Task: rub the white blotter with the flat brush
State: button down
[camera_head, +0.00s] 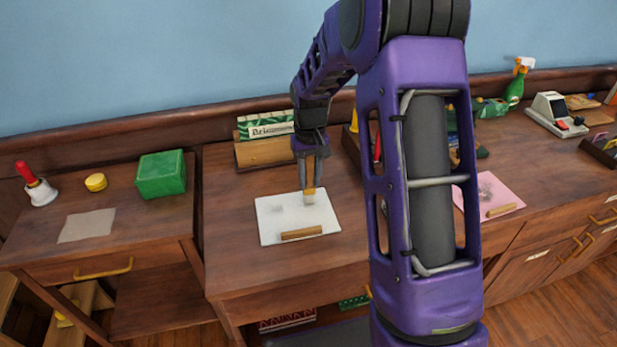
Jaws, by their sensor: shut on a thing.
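The white blotter (268,228) lies flat on the middle desk, with a faint grey smudge on its upper left part. A wooden bar (301,233) lies along its front edge. My gripper (309,180) points down over the blotter's upper right part. It is shut on the flat brush (309,193), of which only a small tan and yellowish part shows below the fingers. The brush's lower end is at or just above the blotter; I cannot tell whether it touches.
A green-and-white card holder (264,152) stands behind the blotter. A pink blotter (497,191) with a wooden bar lies right of my arm. A green box (161,174), yellow round thing (96,182) and red-handled bell (37,186) stand on the left desk. My arm hides the middle right.

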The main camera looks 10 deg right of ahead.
jog(key=r, duration=0.2)
jog(key=r+p, duration=0.1)
jog(key=shift+a, duration=0.25)
jog(key=shift+r+p, duration=1.65)
jog(key=shift+r, duration=0.65)
